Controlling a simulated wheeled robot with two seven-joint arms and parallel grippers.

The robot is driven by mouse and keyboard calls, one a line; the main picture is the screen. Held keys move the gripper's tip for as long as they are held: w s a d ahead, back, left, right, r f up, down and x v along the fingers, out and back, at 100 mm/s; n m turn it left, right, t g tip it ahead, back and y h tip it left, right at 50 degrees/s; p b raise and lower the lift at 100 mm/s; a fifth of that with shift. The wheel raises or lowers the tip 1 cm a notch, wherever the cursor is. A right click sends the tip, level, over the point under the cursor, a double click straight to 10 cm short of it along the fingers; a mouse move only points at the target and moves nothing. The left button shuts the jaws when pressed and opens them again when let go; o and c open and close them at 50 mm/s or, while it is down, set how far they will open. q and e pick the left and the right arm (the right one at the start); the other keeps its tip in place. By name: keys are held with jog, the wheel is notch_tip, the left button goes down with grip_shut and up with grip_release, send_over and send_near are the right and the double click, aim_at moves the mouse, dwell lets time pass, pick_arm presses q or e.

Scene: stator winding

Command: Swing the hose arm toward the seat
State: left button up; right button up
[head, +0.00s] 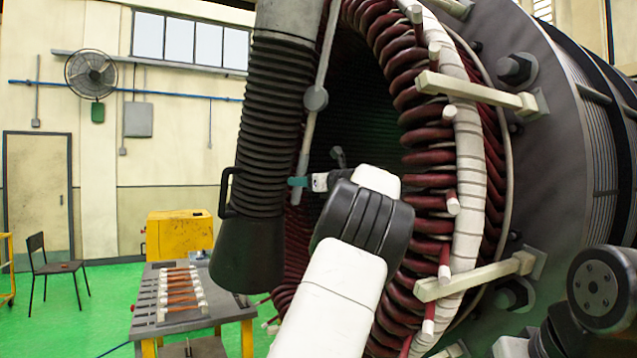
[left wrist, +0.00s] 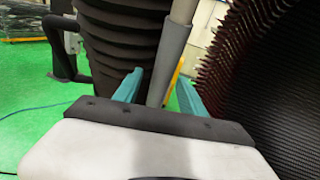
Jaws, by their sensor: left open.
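The hose arm is a thick black ribbed hose (head: 268,110) that hangs at the centre-left, with a flared dark hood (head: 247,255) at its lower end and a black side handle (head: 226,190). A thin grey rod (head: 313,125) with a round knob runs down along its right side. My left gripper (head: 297,182) is at the lower part of this rod, beside the hose. In the left wrist view, its teal fingers (left wrist: 160,88) are apart, with the grey rod (left wrist: 170,62) between them. Whether they touch it I cannot tell. The right gripper is not in view.
The large stator (head: 430,120) with dark red coils fills the centre and right, close to my left arm. A work table (head: 200,325) with copper-coloured bars and a yellow box (head: 180,234) stand at left. A chair (head: 56,267) is farther left on open green floor.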

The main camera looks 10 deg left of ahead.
pick_arm(q)
jog(key=v, duration=0.7)
jog(key=shift+s+d, duration=0.2)
jog(key=shift+d, duration=0.15)
jog(key=s+a+f+n+g+h, duration=0.3)
jog(key=s+a+f+n+h, duration=0.15)
jog(key=a+f, duration=0.6)
jog(key=s+f+n+g+h, duration=0.2)
jog(key=s+f+n+h, duration=0.25)
jog(key=s+f, duration=0.3)
jog(key=s+d+f+n+h, duration=0.2)
jog(key=s+d+n, duration=0.3)
jog(key=s, duration=0.4)
jog(key=s+d+f+n+h, duration=0.3)
jog(key=s+d+f+n, duration=0.1)
jog(key=s, duration=0.6)
jog(key=s+d+f+n+h, duration=0.3)
jog(key=s+d+f+n, duration=0.1)
jog(key=s, duration=0.6)
jog(key=shift+d+n+t, duration=0.4)
jog(key=shift+d+n, duration=0.45)
jog(key=shift+n, duration=0.05)
